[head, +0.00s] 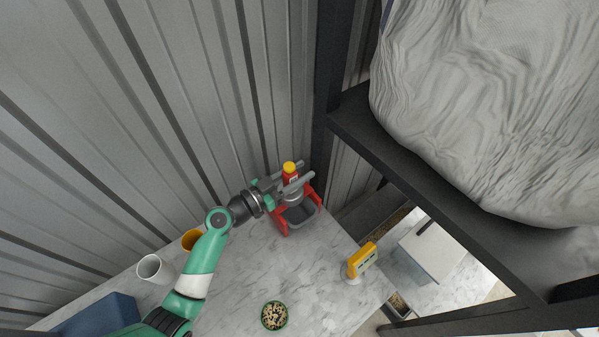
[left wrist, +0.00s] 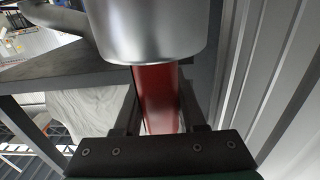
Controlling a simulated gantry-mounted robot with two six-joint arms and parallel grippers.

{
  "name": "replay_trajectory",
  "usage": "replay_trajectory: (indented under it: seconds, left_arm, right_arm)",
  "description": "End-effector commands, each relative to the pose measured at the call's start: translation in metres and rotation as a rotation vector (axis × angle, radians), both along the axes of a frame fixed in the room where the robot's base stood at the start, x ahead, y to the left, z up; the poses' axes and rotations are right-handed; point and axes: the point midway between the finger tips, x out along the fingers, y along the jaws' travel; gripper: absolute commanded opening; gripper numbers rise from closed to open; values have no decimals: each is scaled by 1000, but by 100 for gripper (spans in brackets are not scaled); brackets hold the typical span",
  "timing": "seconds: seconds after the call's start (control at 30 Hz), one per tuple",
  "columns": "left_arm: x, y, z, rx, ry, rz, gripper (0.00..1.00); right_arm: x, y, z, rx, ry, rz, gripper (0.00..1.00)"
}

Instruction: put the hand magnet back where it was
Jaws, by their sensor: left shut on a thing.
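The hand magnet (head: 290,175) has a red body, a yellow top and a silver lower part. My left gripper (head: 288,181) is shut on its red body. In the left wrist view the red body (left wrist: 158,95) is between the fingers, with the silver part (left wrist: 150,35) large at the top. In the head view the magnet appears upright at a red stand (head: 283,222) with a grey tray (head: 299,214). I cannot tell whether the magnet touches the stand. My right gripper is not in view.
A yellow device (head: 361,261) stands right of the stand. A green bowl of small pieces (head: 274,316) is in front. A white cup (head: 155,269), an orange cup (head: 192,239) and a blue box (head: 97,316) are at left. A dark shelf (head: 420,180) overhangs at right. The marble counter's middle (head: 255,270) is clear.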

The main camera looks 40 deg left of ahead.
Motion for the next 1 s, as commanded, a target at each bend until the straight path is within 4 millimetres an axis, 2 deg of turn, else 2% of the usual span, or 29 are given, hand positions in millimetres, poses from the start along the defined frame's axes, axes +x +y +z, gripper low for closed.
replay_trajectory:
  seconds: [0.03, 0.2, 0.47, 0.57, 0.9, 1.0]
  left_arm:
    - [0, 0, -2, 0, 0, 0, 42]
    - [0, 0, -1, 0, 0, 0, 70]
    - [0, 0, 0, 0, 0, 0, 70]
    - [0, 0, 1, -1, 2, 0, 70]
    - [-61, 12, -3, 0, 1, 4, 70]
    - [-71, 13, -2, 0, 0, 2, 70]
  right_arm:
    - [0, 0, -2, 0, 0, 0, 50]
    - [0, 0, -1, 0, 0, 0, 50]
    - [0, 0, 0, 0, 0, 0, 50]
    - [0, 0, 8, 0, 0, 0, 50]
    - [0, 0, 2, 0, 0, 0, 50]
    - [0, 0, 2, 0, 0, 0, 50]
